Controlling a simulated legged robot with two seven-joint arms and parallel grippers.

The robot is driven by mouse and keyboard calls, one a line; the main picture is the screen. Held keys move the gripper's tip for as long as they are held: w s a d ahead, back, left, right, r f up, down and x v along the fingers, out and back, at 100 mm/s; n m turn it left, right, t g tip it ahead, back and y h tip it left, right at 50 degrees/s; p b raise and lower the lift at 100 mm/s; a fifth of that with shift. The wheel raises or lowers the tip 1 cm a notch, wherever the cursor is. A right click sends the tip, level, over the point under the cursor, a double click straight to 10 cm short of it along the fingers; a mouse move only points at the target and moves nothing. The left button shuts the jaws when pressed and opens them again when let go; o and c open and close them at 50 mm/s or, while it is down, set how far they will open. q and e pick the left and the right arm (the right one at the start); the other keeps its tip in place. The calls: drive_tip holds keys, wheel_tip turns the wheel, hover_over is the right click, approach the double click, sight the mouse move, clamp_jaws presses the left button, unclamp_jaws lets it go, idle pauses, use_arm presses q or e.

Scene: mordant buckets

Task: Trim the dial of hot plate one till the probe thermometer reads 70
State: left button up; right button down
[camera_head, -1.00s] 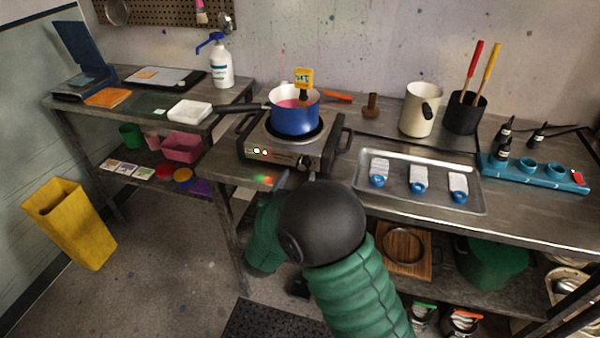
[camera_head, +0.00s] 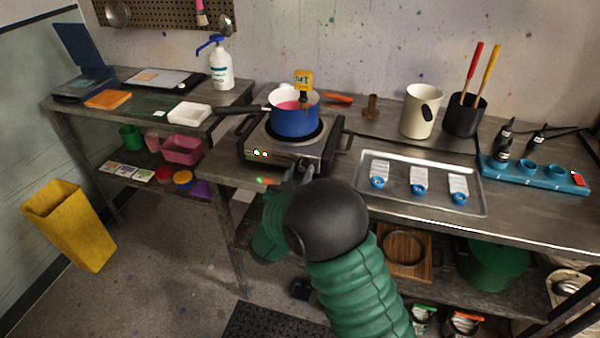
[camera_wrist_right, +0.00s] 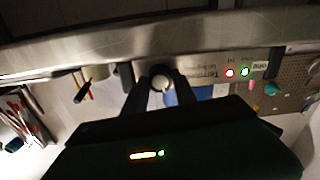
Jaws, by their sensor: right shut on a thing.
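Hot plate one (camera_head: 285,152) stands on the steel bench, with a blue pot (camera_head: 295,121) of pinkish-red liquid on it. A yellow probe thermometer (camera_head: 303,79) stands up at the pot; its display is too small to read surely. My right gripper (camera_head: 299,173) is at the front of the hot plate, shut on the dial. In the wrist view the round dial (camera_wrist_right: 161,79) sits between the two fingertips (camera_wrist_right: 160,82), beside a red and a green light on the front panel. The gripper hides the dial in the head view. My left gripper is not in view.
A steel tray (camera_head: 364,200) with three labelled items lies right of the hot plate. The pot's black handle (camera_head: 240,109) reaches left over the bench. A cream jug (camera_head: 421,111) and a black pot (camera_head: 464,115) with sticks stand behind the tray.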

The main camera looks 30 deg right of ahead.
drive_tip(key=shift+m+b, duration=0.3)
drive_tip(key=shift+m, duration=0.1)
drive_tip(key=m+b, duration=0.1)
drive_tip(key=m, duration=0.1)
drive_tip(key=shift+f+m, duration=0.15)
drive_tip(key=shift+m, duration=0.15)
drive_tip(key=shift+m+b, duration=1.4)
drive_tip(key=shift+m, duration=0.4)
drive_tip(key=c, duration=1)
unclamp_jaws()
